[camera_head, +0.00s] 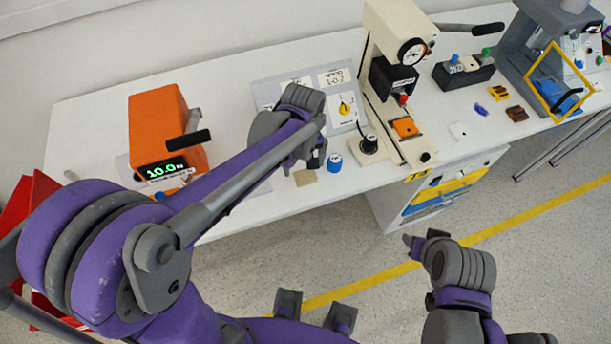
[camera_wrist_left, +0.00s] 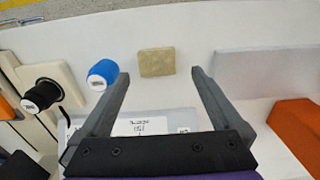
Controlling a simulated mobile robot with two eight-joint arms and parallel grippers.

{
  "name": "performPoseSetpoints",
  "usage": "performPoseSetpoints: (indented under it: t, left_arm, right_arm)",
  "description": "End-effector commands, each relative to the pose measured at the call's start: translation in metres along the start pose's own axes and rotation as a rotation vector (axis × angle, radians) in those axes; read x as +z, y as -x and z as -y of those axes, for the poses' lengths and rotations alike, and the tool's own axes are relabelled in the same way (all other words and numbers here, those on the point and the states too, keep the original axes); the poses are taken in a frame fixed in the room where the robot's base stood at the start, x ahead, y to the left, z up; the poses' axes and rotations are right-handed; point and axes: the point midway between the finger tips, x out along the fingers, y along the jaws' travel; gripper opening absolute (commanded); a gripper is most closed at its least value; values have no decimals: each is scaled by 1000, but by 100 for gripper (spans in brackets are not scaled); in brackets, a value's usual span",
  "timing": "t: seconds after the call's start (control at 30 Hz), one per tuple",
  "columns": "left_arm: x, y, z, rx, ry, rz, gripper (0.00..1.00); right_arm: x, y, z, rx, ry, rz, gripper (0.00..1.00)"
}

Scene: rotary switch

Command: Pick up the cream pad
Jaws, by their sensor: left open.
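The cream pad (camera_head: 305,177) is a small flat tan block lying on the white table near its front edge. In the left wrist view the cream pad (camera_wrist_left: 156,62) lies ahead of the fingertips, between their lines and apart from both. My left gripper (camera_head: 302,165) is above the table close to the pad, and its arm hides part of the table. In the left wrist view my left gripper (camera_wrist_left: 160,76) is open with nothing between its fingers. My right gripper (camera_head: 428,240) is off the table over the floor; its jaw state is unclear.
A blue knob (camera_head: 334,162) stands just right of the pad, with a black knob (camera_head: 369,143) beyond it. A switch panel (camera_head: 345,105) lies behind. An orange device (camera_head: 165,125) stands on the left and a cream press (camera_head: 395,40) on the right.

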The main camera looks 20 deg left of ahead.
Motion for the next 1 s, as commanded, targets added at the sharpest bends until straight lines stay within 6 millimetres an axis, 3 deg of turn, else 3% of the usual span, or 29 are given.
performPoseSetpoints:
  t: [0.3,0.6,1.0]
  left_arm:
    - [0,-44,-5,0,-1,0,100]
    - [0,-48,-5,0,-1,-1,100]
    - [0,-47,-5,0,-1,-1,28]
  right_arm:
    - [1,-2,0,0,0,1,50]
    - [1,-2,0,0,0,1,50]
    - [1,-2,0,0,0,1,50]
